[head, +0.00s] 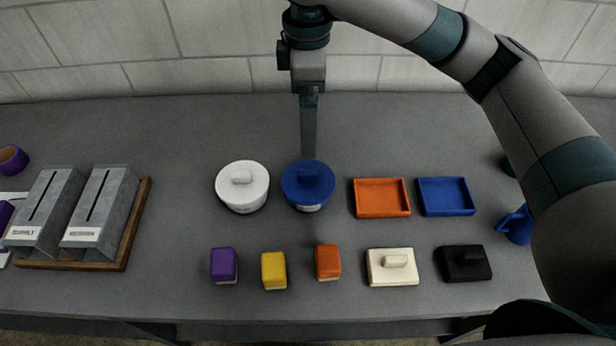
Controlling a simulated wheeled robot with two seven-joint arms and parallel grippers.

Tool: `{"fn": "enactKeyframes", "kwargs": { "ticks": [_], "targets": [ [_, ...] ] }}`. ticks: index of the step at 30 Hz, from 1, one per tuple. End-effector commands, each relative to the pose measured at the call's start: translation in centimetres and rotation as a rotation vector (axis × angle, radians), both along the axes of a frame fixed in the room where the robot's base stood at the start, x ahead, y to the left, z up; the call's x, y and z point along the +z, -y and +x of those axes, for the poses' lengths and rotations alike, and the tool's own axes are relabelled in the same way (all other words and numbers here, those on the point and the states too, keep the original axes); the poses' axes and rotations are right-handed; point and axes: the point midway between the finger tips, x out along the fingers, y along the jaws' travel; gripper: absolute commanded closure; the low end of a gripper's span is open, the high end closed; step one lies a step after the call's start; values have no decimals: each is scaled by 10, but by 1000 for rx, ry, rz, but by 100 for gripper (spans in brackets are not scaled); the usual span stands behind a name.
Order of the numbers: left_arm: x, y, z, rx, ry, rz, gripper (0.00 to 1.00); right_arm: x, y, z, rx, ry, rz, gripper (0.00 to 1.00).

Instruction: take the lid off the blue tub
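The blue tub (309,207) stands upright near the middle of the bench, with its round blue lid (294,191) on top. A small blue knob (309,171) sits at the lid's centre. My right gripper (308,150) points straight down, and its fingertips appear at the lid's far edge, just behind the knob in the picture. I see the fingers edge-on as one narrow strip, so I cannot tell their opening or whether they touch the lid. My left gripper is not in view.
A white lidded tub (242,195) stands close on the left. An orange tray (381,198) and a blue tray (445,196) lie to the right. Several small blocks and lidded boxes line the front. Grey metal bins (100,207) stand at left, and a blue mug (515,226) at right.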

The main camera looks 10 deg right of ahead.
Motion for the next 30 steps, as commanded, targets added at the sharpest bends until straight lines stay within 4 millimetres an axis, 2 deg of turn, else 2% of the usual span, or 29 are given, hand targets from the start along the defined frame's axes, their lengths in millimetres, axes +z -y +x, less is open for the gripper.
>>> {"fn": "enactKeyframes", "kwargs": {
  "ticks": [8,21,25,30],
  "targets": [
    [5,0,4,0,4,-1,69,-20,0,-1,1,-5,0,0],
    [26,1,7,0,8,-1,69,-96,0,-1,0,-5,0,0],
    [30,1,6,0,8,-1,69,-112,0,0,-1,-3,1,0],
    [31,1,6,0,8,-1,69,-121,0,0,1,-1,0,0]
  ]
}}
